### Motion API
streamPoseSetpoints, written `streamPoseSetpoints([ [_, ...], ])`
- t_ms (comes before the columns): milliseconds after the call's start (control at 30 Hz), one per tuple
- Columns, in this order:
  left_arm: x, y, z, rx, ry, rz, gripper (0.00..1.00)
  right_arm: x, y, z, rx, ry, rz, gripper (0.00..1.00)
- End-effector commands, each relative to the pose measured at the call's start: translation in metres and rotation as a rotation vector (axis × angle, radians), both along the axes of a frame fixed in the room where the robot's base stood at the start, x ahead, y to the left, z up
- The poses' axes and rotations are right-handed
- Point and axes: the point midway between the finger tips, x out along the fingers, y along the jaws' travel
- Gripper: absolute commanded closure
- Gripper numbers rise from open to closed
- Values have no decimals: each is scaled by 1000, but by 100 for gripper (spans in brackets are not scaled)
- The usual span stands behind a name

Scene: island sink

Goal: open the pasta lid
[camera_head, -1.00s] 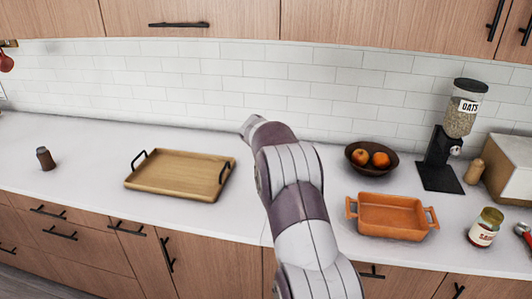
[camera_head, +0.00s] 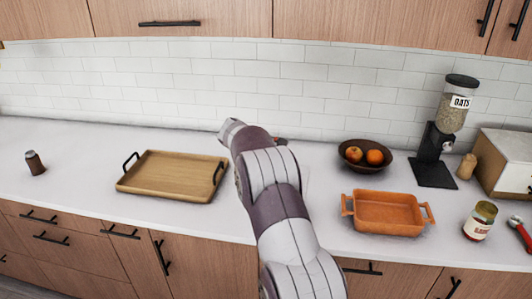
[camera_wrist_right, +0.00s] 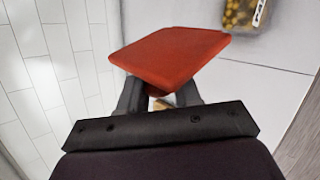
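A flat red square lid (camera_wrist_right: 172,55) fills the middle of the right wrist view. My right gripper (camera_wrist_right: 160,97) is at its near edge, with one dark finger on each side, and appears shut on it. The exact grip point is partly hidden under the lid. A clear container with yellow contents (camera_wrist_right: 238,14), likely the pasta, is cut off at the top right of that view, apart from the lid. In the head view my right arm's links hide the gripper and the pasta container. My left gripper is not in view.
On the white counter are a wooden tray (camera_head: 170,178), an orange baking dish (camera_head: 388,214), a fruit bowl (camera_head: 350,165), an oats dispenser (camera_head: 432,172), a sauce jar (camera_head: 479,224) and a small brown shaker (camera_head: 35,163). Bare counter lies between shaker and tray.

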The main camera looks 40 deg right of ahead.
Motion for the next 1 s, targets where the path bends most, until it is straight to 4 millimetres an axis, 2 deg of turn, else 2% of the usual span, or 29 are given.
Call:
streamPoseSetpoints([
  [33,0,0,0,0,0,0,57,-1,0,-2,2,4,-2,52],
  [67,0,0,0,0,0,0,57,-1,0,-2,3,4,-2,43],
  [433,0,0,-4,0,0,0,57,-2,6,3,1,0,0,43],
  [800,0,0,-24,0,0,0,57,-26,70,64,2,0,1,43],
  [867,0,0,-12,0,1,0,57,-29,78,78,3,3,1,43],
  [1000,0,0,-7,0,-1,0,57,-33,87,84,2,4,-1,43],
])
